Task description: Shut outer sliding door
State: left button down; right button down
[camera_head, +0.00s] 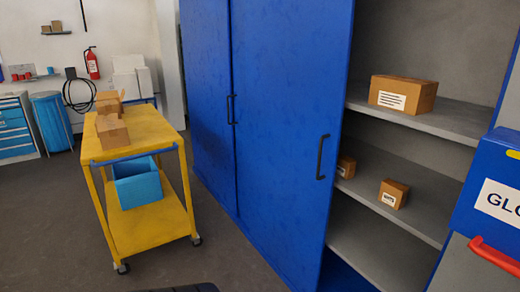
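The outer sliding door (285,120) is a tall blue panel with a black handle (322,157) near its right edge. It stands partly open. To its right, the cabinet's grey shelves (425,122) are exposed, holding cardboard boxes, one large box (403,94) on the upper shelf and smaller ones below. A second blue panel (206,90) with its own black handle (229,109) stands to the left. Neither of my grippers shows in the head view.
A yellow cart (150,130) with boxes on top and a blue bin (138,187) below stands left of the cabinet. A blue box with a red handle (494,256) is at the right edge. Grey floor (225,258) is clear between cart and door.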

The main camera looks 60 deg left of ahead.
aim_at(297, 52)
jog(key=u, duration=1.85)
jog(key=i+j+u, duration=0.15)
jog(key=i+j, duration=0.55)
jog(key=i+j+u, duration=0.2)
jog(key=i+j, duration=0.45)
jog(key=i, duration=0.15)
